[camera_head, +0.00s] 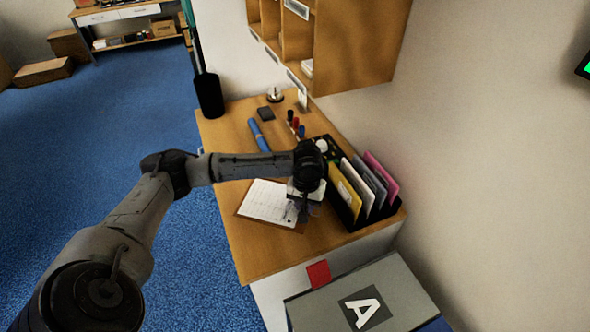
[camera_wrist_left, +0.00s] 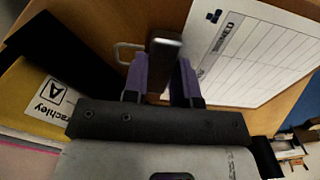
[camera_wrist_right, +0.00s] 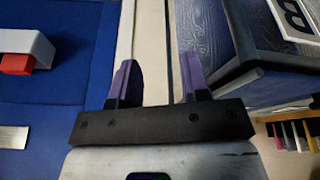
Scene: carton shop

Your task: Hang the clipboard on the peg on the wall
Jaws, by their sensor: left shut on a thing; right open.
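The clipboard (camera_head: 262,203), a brown board with a white printed sheet, lies on the wooden desk (camera_head: 245,258) in the head view. Its sheet (camera_wrist_left: 245,50) fills the upper right of the left wrist view. My left gripper (camera_head: 303,207) is over the clipboard's right end. In the left wrist view its purple fingers (camera_wrist_left: 161,75) are shut on the dark clip part at the board's edge. A wire loop (camera_wrist_left: 128,52) shows beside the fingers. My right gripper (camera_wrist_right: 158,82) is open and empty in the right wrist view, outside the head view. No wall peg is visible.
A black sorter (camera_head: 342,207) with coloured folders stands right of the clipboard. Pens, a blue roll (camera_head: 259,135) and a wooden cubby shelf (camera_head: 360,40) are farther back. A grey box marked A (camera_head: 395,292) is in front. The wall (camera_head: 480,150) is at right.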

